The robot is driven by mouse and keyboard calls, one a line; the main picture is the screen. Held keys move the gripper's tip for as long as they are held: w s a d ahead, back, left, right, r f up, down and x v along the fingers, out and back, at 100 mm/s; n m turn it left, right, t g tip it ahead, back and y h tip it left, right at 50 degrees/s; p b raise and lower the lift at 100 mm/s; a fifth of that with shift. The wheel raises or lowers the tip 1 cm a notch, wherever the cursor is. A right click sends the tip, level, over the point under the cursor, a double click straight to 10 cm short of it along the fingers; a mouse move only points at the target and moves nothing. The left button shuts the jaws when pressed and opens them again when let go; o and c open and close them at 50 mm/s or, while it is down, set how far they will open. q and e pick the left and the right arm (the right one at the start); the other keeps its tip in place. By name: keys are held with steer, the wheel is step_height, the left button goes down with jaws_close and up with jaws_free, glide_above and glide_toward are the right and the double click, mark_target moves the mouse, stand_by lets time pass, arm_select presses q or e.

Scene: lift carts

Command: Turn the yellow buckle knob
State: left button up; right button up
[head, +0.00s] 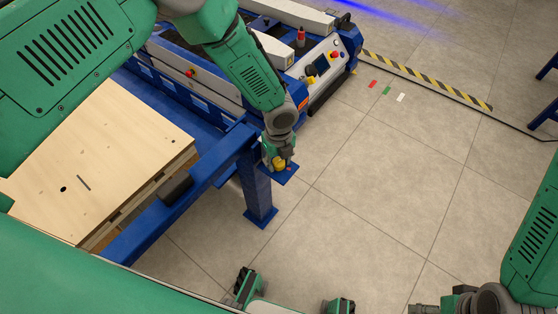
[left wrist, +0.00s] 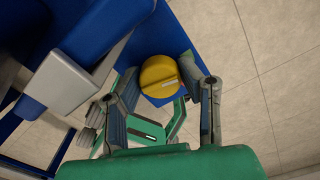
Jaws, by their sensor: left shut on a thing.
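The yellow buckle knob (head: 279,163) sits on a small blue plate (head: 290,174) at the end of the blue frame, right of the wooden panel. In the left wrist view the knob (left wrist: 158,74) is round, with a pale bar mark near its right side. My left gripper (head: 272,156) reaches down to it and is shut on it, with its fingers (left wrist: 165,98) on either side. My right gripper (head: 428,307) is at the bottom right edge, mostly cut off, so its jaws cannot be read.
A light wooden panel (head: 100,160) lies on the blue frame (head: 190,190) at left. A lift cart (head: 325,65) with red and yellow controls stands behind. A yellow-black striped strip (head: 430,82) crosses the floor.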

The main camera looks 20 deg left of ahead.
mark_target(278, 160)
arm_select(q)
steer(key=shift+w+r, duration=0.1)
steer(key=shift+w, duration=0.15)
steer(key=o, duration=1.1)
steer(key=shift+s, duration=0.1)
steer(key=shift+r, duration=0.1)
step_height(278, 160, up, 12)
steer(key=shift+f, duration=0.25)
